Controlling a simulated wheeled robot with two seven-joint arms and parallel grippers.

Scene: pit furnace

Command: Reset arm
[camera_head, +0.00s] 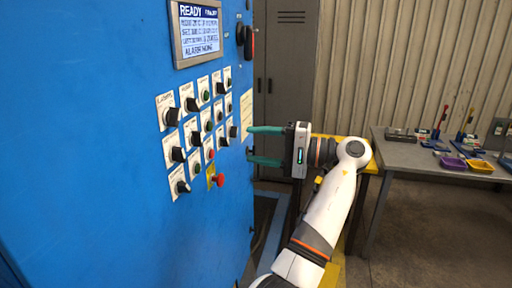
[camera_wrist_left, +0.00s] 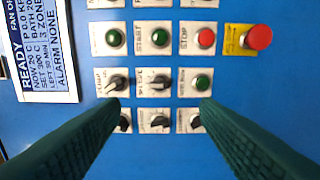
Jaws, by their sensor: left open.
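My left arm comes up from the bottom of the head view, and my left gripper (camera_head: 251,146) points left toward the blue control cabinet (camera_head: 90,130). Its two green fingers are spread apart with nothing between them. In the left wrist view the open fingers (camera_wrist_left: 161,104) frame the lower rows of black knobs (camera_wrist_left: 156,84) and a green button (camera_wrist_left: 202,82). Whether the fingertips touch the panel cannot be told. The display (camera_head: 198,30) reads READY and ALARM NONE. A red emergency button (camera_head: 218,180) sits on a yellow plate. My right gripper is not in view.
A grey workbench (camera_head: 440,160) at the right holds small tools, a purple tray (camera_head: 452,163) and a yellow tray (camera_head: 480,166). A grey locker (camera_head: 285,75) stands behind my gripper. A yellow-edged structure is behind my arm. Floor shows at the lower right.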

